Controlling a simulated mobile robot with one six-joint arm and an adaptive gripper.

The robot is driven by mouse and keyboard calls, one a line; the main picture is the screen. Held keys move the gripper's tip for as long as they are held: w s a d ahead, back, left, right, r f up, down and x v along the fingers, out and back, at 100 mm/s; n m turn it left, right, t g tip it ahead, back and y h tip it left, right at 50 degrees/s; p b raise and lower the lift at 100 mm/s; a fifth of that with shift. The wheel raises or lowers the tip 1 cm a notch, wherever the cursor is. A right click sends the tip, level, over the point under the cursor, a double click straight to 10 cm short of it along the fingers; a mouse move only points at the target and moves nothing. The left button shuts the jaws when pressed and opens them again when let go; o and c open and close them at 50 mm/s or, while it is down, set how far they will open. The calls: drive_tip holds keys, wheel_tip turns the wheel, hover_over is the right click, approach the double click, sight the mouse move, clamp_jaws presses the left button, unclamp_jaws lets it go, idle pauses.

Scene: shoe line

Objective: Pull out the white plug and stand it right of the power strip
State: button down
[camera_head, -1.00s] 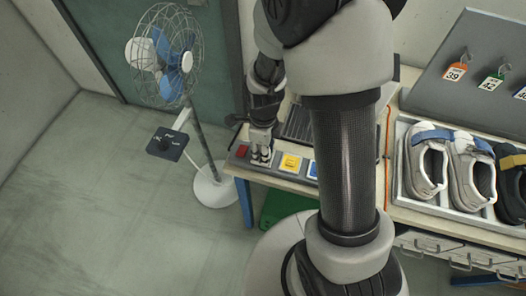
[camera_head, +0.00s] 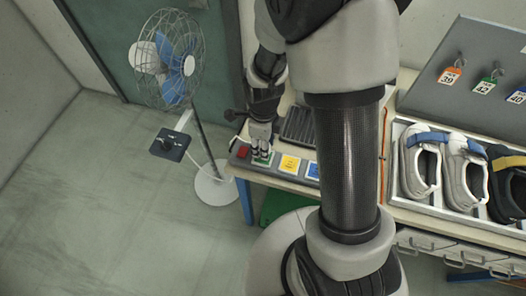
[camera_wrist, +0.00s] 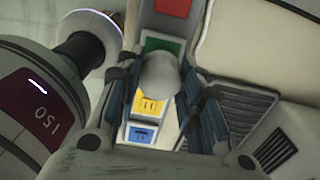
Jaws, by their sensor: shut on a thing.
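My gripper (camera_head: 261,150) is over the left part of the power strip in the head view. In the wrist view my gripper (camera_wrist: 157,88) is shut on the rounded white plug (camera_wrist: 158,76) between its two fingers. The plug is above the green socket (camera_wrist: 163,45), which shows beside it; I cannot tell whether its prongs are fully clear. The grey power strip (camera_head: 276,160) lies along the table's front edge, with a red switch (camera_head: 242,152), the green socket (camera_head: 263,160), a yellow socket (camera_head: 290,163) and a blue socket (camera_head: 313,170). My arm hides the strip's right end.
A dark ridged tray (camera_head: 299,124) is behind the strip. A shoe tray (camera_head: 399,190) with several shoes is to the right. A standing fan (camera_head: 172,60) with a dark control box (camera_head: 169,144) is left of the table (camera_head: 285,184).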

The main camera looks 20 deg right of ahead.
drive_tip(key=shift+r+p, duration=0.85)
drive_tip(key=shift+r, duration=0.3)
